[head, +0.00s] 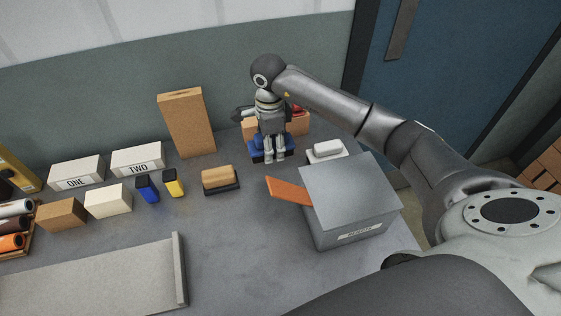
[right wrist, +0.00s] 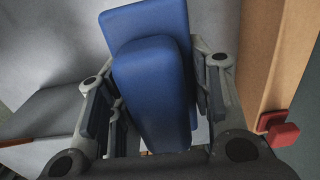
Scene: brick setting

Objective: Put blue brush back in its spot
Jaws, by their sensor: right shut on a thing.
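The blue brush (head: 257,156) is at the back right of the table, between a tan-topped brush and a white-topped brush. My right gripper (head: 274,155) comes down over it from above and is shut on it. The right wrist view shows the brush (right wrist: 152,85) between the two fingers (right wrist: 155,118), with its blue upper block nearer the camera and a wider blue part beyond. Whether its underside touches the table is hidden. My left gripper is not in view.
The tan-topped brush (head: 220,180) is left and the white-topped brush (head: 326,151) right. Behind the gripper is a red item (head: 300,112) by a tan block. A lidded grey box (head: 350,195) with an orange piece sticking out stands front right. The table middle is clear.

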